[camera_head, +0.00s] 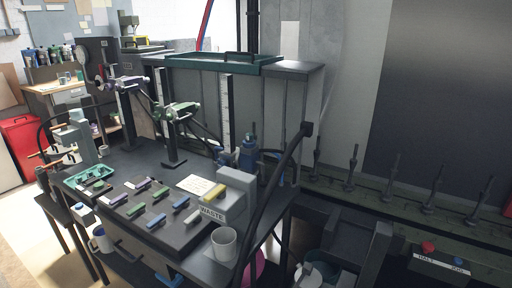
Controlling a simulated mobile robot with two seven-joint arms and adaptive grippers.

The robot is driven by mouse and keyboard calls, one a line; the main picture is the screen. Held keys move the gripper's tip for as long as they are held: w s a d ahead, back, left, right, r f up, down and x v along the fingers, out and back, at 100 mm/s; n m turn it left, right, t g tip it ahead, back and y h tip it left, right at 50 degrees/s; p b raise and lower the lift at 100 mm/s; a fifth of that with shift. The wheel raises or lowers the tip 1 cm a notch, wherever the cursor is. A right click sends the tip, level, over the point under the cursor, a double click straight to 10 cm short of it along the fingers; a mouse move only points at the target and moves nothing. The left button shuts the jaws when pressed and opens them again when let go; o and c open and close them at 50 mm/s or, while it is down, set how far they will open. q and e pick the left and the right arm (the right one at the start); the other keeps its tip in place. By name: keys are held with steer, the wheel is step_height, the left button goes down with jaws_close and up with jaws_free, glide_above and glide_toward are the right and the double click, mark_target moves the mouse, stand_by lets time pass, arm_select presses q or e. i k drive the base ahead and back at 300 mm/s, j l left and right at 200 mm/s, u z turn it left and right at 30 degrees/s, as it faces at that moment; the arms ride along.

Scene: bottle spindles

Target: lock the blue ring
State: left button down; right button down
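I cannot pick out a blue ring for certain. A dark blue bottle-like object (248,153) stands at the back right of the dark workbench, behind the grey WASTE box (237,190). Its details are too small to tell, and its lower part is partly hidden. Two clamp stands rise from the bench: one with a green-trimmed head (176,112) and one farther left with a purple-trimmed head (127,83). Neither of my grippers shows in the head view.
A dark tray (178,240) holds several coloured blocks. A black curved bar (281,172) crosses the bench's right side. Several upright spindles (392,179) line a rail at right, behind a HALT/JOG button box (440,268).

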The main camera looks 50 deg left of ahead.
mark_target(253, 145)
steer(key=k+j+u, duration=0.1)
steer(key=j+u, duration=0.25)
steer(key=j, duration=0.15)
steer(key=j+u, duration=0.7)
steer(key=j, duration=0.25)
steer(key=i, duration=0.05)
